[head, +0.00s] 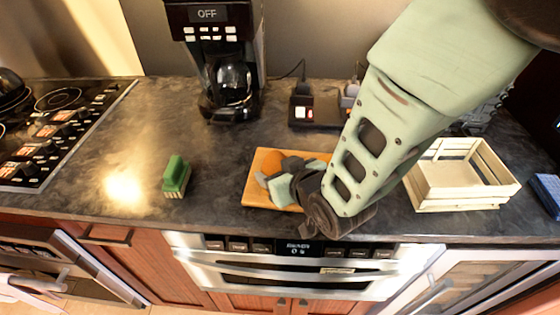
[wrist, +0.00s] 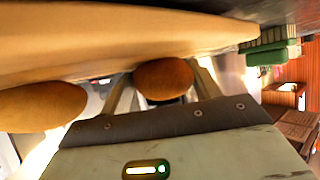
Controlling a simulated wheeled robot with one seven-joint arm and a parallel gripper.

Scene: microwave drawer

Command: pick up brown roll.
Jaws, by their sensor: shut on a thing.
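A brown roll (wrist: 163,79) sits between the two fingers of my gripper (wrist: 164,86) in the wrist view, and the gripper is shut on it. In the head view my gripper (head: 276,176) is low over a wooden board (head: 257,194). An orange-brown roll (head: 272,160) shows just behind the fingers there, partly covered by them. A second brown roll (wrist: 40,106) is at the left of the wrist view, outside the fingers. I cannot tell whether the held roll still touches the board.
A green-topped brush (head: 176,177) stands left of the board. A coffee maker (head: 222,75) and a dark switch box (head: 313,112) are behind. A cream wooden crate (head: 462,178) is to the right. The dark counter (head: 130,145) is clear at left; its front edge is close.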

